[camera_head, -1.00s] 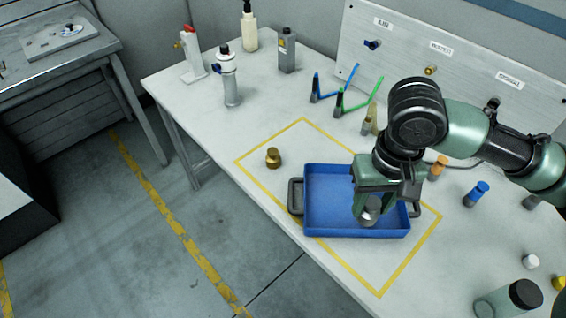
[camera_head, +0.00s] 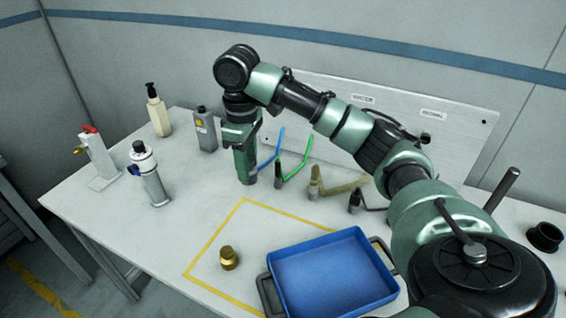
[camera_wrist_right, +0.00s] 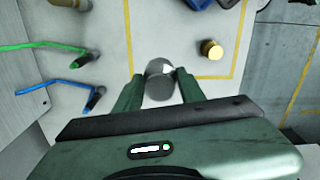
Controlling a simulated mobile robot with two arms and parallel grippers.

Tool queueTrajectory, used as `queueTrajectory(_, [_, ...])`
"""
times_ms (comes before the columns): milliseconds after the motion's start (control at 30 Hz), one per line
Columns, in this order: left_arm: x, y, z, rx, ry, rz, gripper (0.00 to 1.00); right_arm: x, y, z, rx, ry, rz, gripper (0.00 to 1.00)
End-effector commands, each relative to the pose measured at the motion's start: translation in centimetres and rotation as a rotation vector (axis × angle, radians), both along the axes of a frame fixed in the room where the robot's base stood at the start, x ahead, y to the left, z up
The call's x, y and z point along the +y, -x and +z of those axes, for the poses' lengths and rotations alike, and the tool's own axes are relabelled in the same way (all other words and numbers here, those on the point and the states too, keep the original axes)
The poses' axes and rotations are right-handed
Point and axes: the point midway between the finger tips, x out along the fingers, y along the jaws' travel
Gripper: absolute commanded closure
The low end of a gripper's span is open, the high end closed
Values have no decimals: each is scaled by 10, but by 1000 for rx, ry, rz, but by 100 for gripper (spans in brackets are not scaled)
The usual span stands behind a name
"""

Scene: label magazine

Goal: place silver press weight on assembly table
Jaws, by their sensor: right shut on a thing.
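The silver press weight (camera_wrist_right: 160,82) is a small grey metal cylinder held between the two green fingers in the right wrist view. My right gripper (camera_wrist_right: 160,92) is shut on it; in the head view this gripper (camera_head: 246,172) points down over the back part of the white assembly table (camera_head: 180,235), beside the blue and green hooked tools. The weight is hidden by the gripper in the head view. I cannot tell the height of the weight above the table. My left gripper is not in view.
A blue tray (camera_head: 335,235) and a brass weight (camera_head: 229,257) are at the yellow-marked area. A white-and-grey bottle (camera_head: 150,172), a grey canister (camera_head: 205,130) and a cream pump bottle (camera_head: 158,112) stand to the left. Hooked tools (camera_head: 280,170) stand close right of the gripper.

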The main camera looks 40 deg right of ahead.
Motion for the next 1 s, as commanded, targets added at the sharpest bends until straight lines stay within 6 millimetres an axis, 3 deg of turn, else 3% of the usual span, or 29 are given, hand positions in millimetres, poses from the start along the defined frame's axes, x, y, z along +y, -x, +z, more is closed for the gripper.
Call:
queueTrajectory(400, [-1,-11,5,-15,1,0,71,0,2,-104,2,1,-1,100])
queueTrajectory(667, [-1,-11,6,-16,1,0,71,0,1,-130,-2,1,-1,100])
queueTrajectory(1000, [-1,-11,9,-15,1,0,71,0,1,-180,-1,1,-1,100])
